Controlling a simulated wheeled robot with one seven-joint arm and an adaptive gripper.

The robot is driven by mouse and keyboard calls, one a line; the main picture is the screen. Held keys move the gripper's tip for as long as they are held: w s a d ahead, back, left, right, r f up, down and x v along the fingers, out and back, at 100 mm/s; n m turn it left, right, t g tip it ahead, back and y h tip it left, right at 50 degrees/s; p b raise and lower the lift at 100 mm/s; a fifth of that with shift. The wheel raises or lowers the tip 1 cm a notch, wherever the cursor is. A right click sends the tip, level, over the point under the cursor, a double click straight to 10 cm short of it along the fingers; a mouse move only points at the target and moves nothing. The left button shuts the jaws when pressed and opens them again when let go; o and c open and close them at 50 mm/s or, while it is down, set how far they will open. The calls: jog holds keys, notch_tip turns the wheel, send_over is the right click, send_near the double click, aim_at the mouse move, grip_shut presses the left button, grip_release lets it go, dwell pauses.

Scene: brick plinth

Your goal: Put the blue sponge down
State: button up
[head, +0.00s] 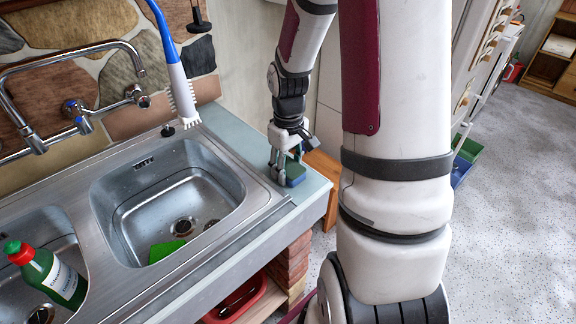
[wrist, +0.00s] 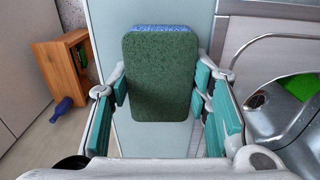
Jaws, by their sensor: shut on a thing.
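The blue sponge (head: 295,173) is between the fingers of my gripper (head: 284,167), low at the counter strip right of the sink. In the wrist view the sponge (wrist: 160,75) shows its dark green scouring face, with a thin blue edge at the top. The gripper's teal finger pads (wrist: 222,110) stand on both sides of it, and the gripper is shut on it. The pale counter strip (wrist: 148,20) lies beyond the sponge. Whether the sponge's underside touches the counter cannot be told.
The steel sink (head: 235,178) lies left of my gripper, with a bright green sponge (head: 166,250) in its basin. A green bottle with a red cap (head: 50,275) is in the left basin. A brush (head: 178,75) rises behind. The counter's right edge drops to the floor, by a wooden box (wrist: 66,66).

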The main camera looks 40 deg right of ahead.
aim_at(288, 166)
jog(key=o, duration=1)
notch_tip(288, 166, up, 12)
jog(key=s+a+r+t, duration=0.1)
jog(key=s+a+r, duration=0.2)
jog(key=s+a, duration=0.2)
jog(key=s+a+r+t, duration=0.2)
jog(key=s+a+r, duration=0.2)
jog(key=a, duration=0.3)
jog(key=s+a+r+t+p, duration=0.1)
jog(key=s+a+r, duration=0.3)
jog(key=s+a, duration=0.1)
jog(key=shift+s+a, duration=0.4)
jog(key=shift+s, duration=0.45)
jog(key=shift+r, duration=0.1)
